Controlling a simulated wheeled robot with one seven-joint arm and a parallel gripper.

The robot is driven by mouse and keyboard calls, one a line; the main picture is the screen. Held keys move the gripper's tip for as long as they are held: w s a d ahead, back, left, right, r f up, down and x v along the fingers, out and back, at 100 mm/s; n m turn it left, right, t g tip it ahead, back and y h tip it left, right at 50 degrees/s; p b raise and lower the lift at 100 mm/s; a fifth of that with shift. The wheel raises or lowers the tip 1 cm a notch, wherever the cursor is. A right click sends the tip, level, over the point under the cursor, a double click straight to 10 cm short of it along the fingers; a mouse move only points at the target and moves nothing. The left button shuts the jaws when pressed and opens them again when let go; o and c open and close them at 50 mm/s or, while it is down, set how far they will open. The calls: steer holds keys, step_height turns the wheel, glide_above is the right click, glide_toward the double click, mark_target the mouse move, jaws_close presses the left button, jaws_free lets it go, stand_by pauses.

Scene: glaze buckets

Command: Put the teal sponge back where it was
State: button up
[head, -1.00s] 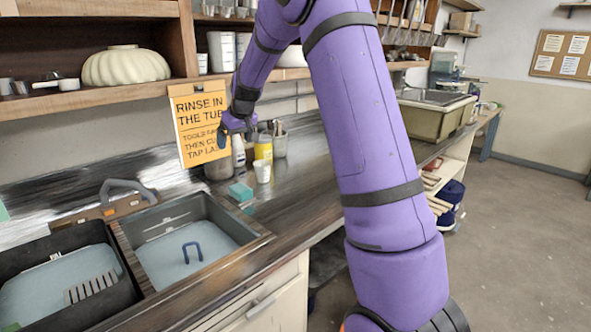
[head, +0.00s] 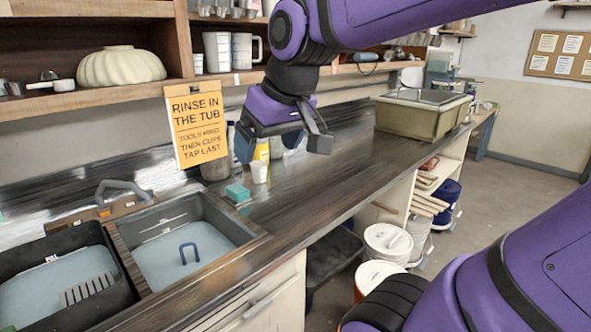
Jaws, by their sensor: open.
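The teal sponge (head: 237,193) lies on the dark counter just right of the sink, beside a small white cup (head: 259,171). My gripper (head: 282,150) is open and empty, held above the counter to the right of the sponge and higher than it. Its fingers are spread wide. It partly hides the bottles and the container behind it. Nothing is between the fingers that I can make out.
The sink (head: 190,245) holds water and a dark blue hooked item (head: 190,252). A black tub (head: 50,285) with a slotted grey piece is to its left. An orange sign (head: 197,124) hangs behind the sponge. A yellow bottle (head: 262,150) stands near the cup. Bare counter (head: 340,180) lies right.

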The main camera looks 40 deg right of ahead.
steer(key=s+f, duration=0.2)
steer(key=s, duration=0.5)
steer(key=shift+a+f, duration=0.25)
steer(key=shift+a, duration=0.05)
stand_by(0.7)
